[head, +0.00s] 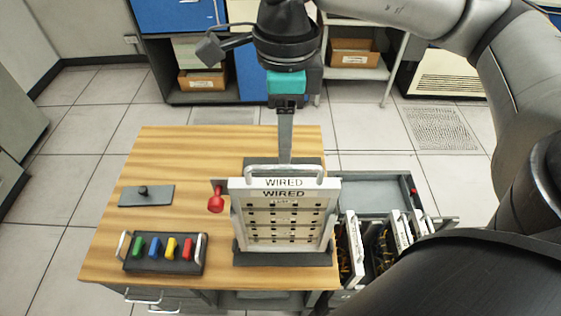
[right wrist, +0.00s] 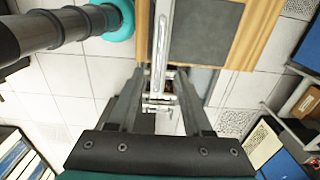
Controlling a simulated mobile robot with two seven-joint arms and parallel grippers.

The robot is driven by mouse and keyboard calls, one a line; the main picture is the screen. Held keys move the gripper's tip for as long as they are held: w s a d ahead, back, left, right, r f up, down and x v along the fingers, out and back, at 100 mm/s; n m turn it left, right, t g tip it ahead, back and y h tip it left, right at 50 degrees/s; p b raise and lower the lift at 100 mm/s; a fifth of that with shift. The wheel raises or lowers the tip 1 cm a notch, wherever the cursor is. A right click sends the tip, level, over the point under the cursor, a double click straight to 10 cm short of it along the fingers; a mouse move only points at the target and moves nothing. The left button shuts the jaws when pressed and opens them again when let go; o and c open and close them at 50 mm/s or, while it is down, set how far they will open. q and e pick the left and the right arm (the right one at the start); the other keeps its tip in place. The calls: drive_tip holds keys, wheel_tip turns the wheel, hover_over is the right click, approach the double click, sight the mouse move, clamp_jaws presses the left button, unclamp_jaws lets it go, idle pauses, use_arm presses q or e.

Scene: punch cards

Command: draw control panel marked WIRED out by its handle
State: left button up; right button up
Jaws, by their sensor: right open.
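The control panel marked WIRED (head: 284,194) stands upright in a dark frame on the wooden table. It is pale, with rows of dark slots on its front. Its pale handle (head: 262,170) loops along the top edge; in the right wrist view the handle (right wrist: 161,45) runs lengthwise toward the gap between the fingers. My right gripper (head: 285,161) points down at the middle of the handle, open. It also shows in the right wrist view (right wrist: 157,90). Whether the handle is fully between the fingertips I cannot tell. My left gripper is not in view.
A red-knobbed lever (head: 216,201) sticks out left of the panel. A box with coloured switches (head: 164,250) and a small grey plate with a knob (head: 146,195) lie on the table (head: 175,150). Upright panels (head: 355,247) stand in an open drawer at right.

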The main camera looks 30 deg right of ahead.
sight(284, 166)
wheel_tip(284, 166, down, 7)
drive_tip(key=b, duration=0.4)
drive_tip(key=shift+s+f+b, duration=0.1)
drive_tip(key=shift+b, duration=0.2)
drive_tip(key=shift+f+b, duration=0.4)
drive_tip(key=shift+b, duration=0.05)
drive_tip(key=shift+c, duration=0.2)
clamp_jaws()
idle(0.5)
drive_tip(key=shift+r, duration=0.2)
